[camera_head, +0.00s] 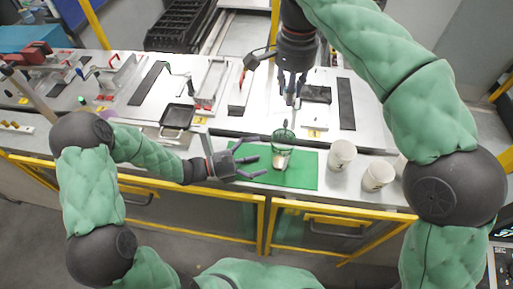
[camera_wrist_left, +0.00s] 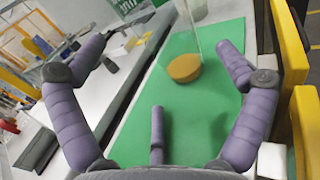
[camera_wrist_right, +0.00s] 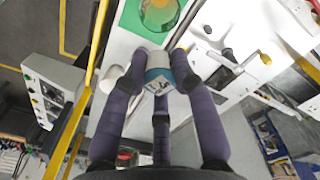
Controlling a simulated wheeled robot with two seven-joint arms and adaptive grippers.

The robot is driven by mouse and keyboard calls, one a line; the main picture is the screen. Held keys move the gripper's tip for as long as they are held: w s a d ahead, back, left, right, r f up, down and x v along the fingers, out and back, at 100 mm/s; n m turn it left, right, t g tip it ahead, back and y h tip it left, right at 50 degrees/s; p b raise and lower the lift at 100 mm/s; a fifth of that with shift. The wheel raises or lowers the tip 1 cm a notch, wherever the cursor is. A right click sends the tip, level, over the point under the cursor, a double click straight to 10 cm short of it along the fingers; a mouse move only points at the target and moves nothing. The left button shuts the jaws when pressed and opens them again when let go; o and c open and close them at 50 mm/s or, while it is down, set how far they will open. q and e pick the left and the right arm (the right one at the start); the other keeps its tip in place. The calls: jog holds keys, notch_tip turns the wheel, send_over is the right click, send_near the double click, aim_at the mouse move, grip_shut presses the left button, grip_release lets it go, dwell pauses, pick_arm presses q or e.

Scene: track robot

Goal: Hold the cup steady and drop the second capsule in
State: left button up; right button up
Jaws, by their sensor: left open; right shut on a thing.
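The clear cup (camera_head: 283,145) stands upright on a green mat (camera_head: 307,172), with a tan piece at its bottom. The left wrist view shows this cup (camera_wrist_left: 187,62) ahead between my fingers, and the right wrist view shows it (camera_wrist_right: 160,14) from above. My left gripper (camera_head: 255,158) is open, just left of the cup and pointing at it, not closed on it. My right gripper (camera_head: 291,88) is shut on a white and teal capsule (camera_wrist_right: 159,73). It hangs behind the cup in the head view. The capsule is mostly hidden there.
A black pan (camera_head: 177,117) lies to the left. Fixtures fill the back of the bench, with black crates (camera_head: 180,25) beyond. Yellow rails (camera_head: 262,215) line the front edge.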

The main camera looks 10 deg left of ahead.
aim_at(280, 151)
pick_arm(q)
jog(key=x, duration=0.7)
jog(key=shift+d+r, duration=0.15)
jog(key=c, duration=1.2)
pick_arm(e)
notch_tip(280, 151, down, 8)
jog(key=shift+w, duration=0.3)
jog(key=shift+r, duration=0.1)
